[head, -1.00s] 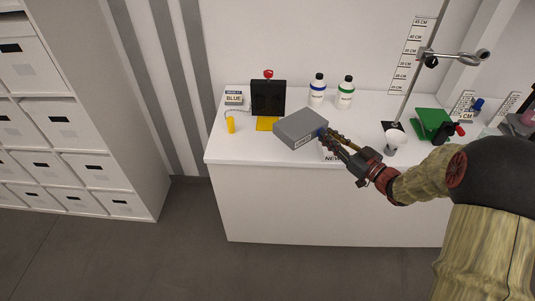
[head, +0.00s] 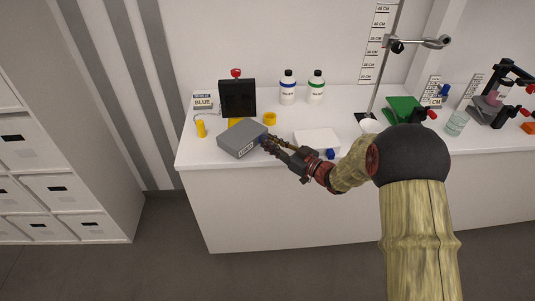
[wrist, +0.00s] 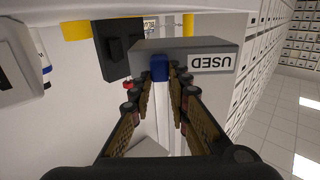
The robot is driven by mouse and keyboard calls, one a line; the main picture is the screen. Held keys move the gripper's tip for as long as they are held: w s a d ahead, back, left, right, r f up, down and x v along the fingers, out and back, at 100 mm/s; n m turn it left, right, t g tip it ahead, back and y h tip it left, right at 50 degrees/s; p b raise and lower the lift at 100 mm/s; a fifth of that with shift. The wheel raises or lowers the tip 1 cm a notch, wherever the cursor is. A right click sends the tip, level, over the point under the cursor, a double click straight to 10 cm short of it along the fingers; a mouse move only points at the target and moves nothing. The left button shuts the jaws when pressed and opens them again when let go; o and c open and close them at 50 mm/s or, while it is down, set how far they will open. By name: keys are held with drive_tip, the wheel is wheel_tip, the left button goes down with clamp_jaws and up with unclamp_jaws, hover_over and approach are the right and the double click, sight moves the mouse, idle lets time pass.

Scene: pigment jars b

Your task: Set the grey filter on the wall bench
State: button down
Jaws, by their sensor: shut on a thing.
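The grey filter (head: 242,138) is a grey box with a blue tab and a label reading "USED" in the wrist view (wrist: 180,50). My gripper (head: 266,145) is shut on its blue tab (wrist: 159,68). The filter appears at the front left part of the white wall bench (head: 230,168), in front of the black holder. I cannot tell whether it touches the bench top. A white box with a blue tab (head: 316,139) lies on the bench right of the filter, partly behind my gripper.
A black holder with a red knob (head: 238,98) stands behind the filter. A yellow cylinder (head: 201,128) and a BLUE card (head: 203,101) are at left, a yellow ring (head: 270,119) at right. Two white bottles (head: 287,88) stand at the back. A clamp stand (head: 418,41) rises farther right.

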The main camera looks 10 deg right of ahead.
sight(268, 157)
drive_tip(key=shift+w+a+f, duration=0.2)
drive_tip(key=shift+a+f, duration=0.1)
drive_tip(key=shift+w+a+f+b, duration=0.1)
drive_tip(key=shift+a+f+b, duration=0.1)
drive_tip(key=shift+f+b, duration=1.25)
drive_tip(key=shift+f+p, duration=0.3)
drive_tip(key=shift+f, duration=0.1)
drive_tip(key=shift+f, duration=0.1)
drive_tip(key=c, duration=1.7)
unclamp_jaws()
